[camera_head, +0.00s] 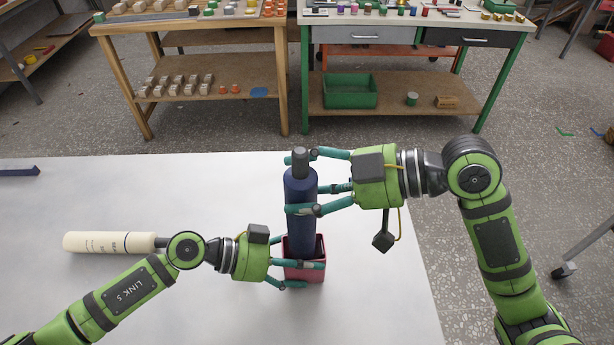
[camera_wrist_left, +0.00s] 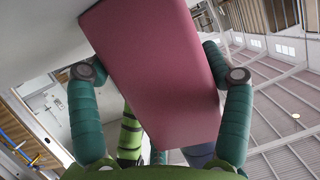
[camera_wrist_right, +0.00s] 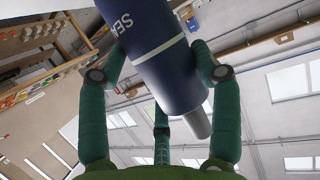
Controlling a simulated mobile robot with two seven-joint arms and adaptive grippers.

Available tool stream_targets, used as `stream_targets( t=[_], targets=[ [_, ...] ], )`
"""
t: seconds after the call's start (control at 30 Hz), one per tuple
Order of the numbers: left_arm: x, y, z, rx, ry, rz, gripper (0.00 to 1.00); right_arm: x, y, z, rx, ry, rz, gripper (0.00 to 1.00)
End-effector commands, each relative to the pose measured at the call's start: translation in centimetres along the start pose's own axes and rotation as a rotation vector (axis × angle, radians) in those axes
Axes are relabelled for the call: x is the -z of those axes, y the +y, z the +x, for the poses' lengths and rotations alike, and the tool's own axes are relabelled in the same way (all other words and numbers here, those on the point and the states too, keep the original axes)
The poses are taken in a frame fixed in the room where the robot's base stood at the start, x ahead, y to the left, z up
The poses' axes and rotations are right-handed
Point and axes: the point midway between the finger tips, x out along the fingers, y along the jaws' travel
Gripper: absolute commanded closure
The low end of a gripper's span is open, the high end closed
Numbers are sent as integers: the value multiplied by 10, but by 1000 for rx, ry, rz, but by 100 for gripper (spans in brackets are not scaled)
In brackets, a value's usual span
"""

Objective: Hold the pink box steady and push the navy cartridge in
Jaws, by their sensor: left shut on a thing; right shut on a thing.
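The pink box (camera_head: 309,274) stands upright on the white table, open at the top. My left gripper (camera_head: 295,272) is shut on it from the left; the box's pink wall (camera_wrist_left: 155,70) fills the middle of the left wrist view between the fingers. The navy cartridge (camera_head: 299,225) is upright with its grey stem (camera_head: 300,160) on top. Its lower end is inside the box mouth; how deep is hidden by the box wall. My right gripper (camera_head: 318,184) is shut around the cartridge's upper part. In the right wrist view the navy body (camera_wrist_right: 165,65) lies between the fingers.
A cream cartridge (camera_head: 105,242) lies on its side at the left of the white table (camera_head: 200,185). A dark blue object (camera_head: 18,171) is at the table's far left edge. Workbenches with small parts and a green bin (camera_head: 349,91) stand beyond the table.

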Motion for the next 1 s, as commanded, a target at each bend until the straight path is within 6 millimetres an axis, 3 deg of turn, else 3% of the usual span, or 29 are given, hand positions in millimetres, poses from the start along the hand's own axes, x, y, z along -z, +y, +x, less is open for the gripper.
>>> stream_targets(
  t=[1.0],
  targets=[
    [-1, 1, 0, -3, -3, -3, 53, -31, 0, 12, -3, -1, -2, 95]
  ],
)
